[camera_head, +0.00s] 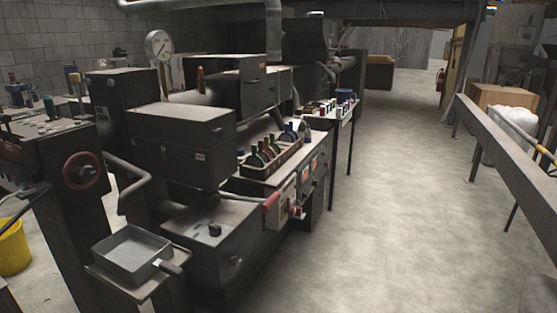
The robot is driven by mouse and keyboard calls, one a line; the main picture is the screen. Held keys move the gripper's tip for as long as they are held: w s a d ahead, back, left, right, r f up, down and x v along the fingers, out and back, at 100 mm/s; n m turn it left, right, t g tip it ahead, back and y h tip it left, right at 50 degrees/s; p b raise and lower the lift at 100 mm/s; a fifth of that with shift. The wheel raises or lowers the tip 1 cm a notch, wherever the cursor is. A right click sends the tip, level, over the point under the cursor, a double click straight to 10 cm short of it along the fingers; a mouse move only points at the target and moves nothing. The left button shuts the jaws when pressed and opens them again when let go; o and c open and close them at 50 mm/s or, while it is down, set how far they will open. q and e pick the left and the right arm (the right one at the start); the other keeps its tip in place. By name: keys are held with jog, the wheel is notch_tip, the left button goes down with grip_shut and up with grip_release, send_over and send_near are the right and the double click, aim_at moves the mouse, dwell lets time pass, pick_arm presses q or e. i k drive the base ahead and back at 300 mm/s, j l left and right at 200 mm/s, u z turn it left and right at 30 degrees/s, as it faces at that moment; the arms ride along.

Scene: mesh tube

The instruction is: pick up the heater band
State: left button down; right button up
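I cannot make out a heater band for certain in the head view. Several small items (320,108) stand on a narrow side shelf at the middle right, with a dark blue round item (345,96) at its far end. They are too small to identify. Neither of my grippers shows in this view.
A large dark machine (180,145) fills the left and middle. A rack of coloured bottles (265,160) sits on its bench. A metal pan (132,252) rests at the front left, near a yellow bucket (12,248). A long rail (510,150) runs along the right. The floor (390,210) between is clear.

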aim_at(298, 124)
jog(key=i+l+u, duration=0.1)
jog(key=i+u, duration=0.15)
jog(key=i, duration=0.95)
jog(key=i+l+u, duration=0.2)
jog(key=l, duration=1.1)
jog(key=i+l+u, duration=0.1)
jog(key=l, duration=0.25)
jog(key=i+l+u, duration=0.1)
jog(key=l, duration=0.25)
jog(key=i+l+u, duration=0.1)
jog(key=l, duration=0.25)
jog(key=i+l+u, duration=0.1)
jog(key=i+l, duration=0.2)
jog(key=i+l+u, duration=0.1)
jog(key=l, duration=0.35)
jog(key=i+l+u, duration=0.1)
jog(key=i+l, duration=0.2)
jog(key=l, duration=0.1)
